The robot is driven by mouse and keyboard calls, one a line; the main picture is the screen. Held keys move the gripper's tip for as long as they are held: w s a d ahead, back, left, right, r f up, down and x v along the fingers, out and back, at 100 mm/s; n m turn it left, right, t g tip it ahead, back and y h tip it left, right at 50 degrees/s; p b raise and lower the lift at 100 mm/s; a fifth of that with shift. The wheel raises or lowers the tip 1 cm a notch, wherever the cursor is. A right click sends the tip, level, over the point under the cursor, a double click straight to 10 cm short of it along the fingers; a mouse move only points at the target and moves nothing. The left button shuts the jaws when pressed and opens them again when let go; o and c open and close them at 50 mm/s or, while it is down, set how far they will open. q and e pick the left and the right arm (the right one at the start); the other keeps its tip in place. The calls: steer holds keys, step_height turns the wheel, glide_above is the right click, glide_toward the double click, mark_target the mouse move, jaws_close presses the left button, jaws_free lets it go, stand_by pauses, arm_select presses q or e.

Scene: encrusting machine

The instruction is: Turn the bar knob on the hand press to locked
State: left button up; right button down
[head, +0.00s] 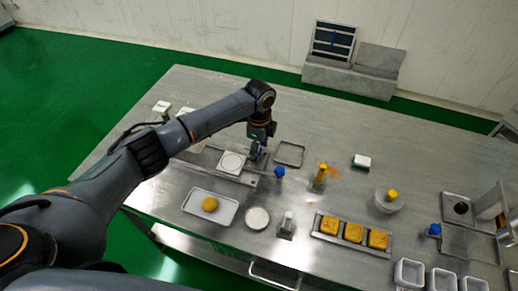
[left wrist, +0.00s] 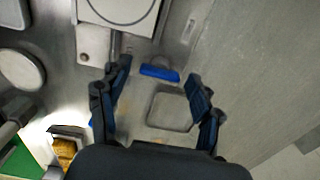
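A blue bar knob (left wrist: 160,73) shows in the left wrist view, beside the edge of a pale square plate with a circle (left wrist: 118,10). This pale plate also shows in the head view (head: 232,162). My left gripper (left wrist: 160,70) is open, with a fingertip on each side of the knob and visible gaps between. In the head view my left gripper (head: 257,152) points down beside the plate and hides what lies beneath it. I cannot make out the knob's lock marking or the whole hand press. My right gripper is out of view.
A blue-topped item (head: 279,172) stands close by the left gripper. A small square tray (head: 290,153) lies behind it. The back right table is mostly clear.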

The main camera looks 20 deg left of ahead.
mark_target(259, 152)
arm_select(q)
steer(key=shift+r, duration=0.2)
step_height(259, 152, up, 12)
steer(key=shift+f, duration=0.2)
stand_by(0.3)
stand_by(0.4)
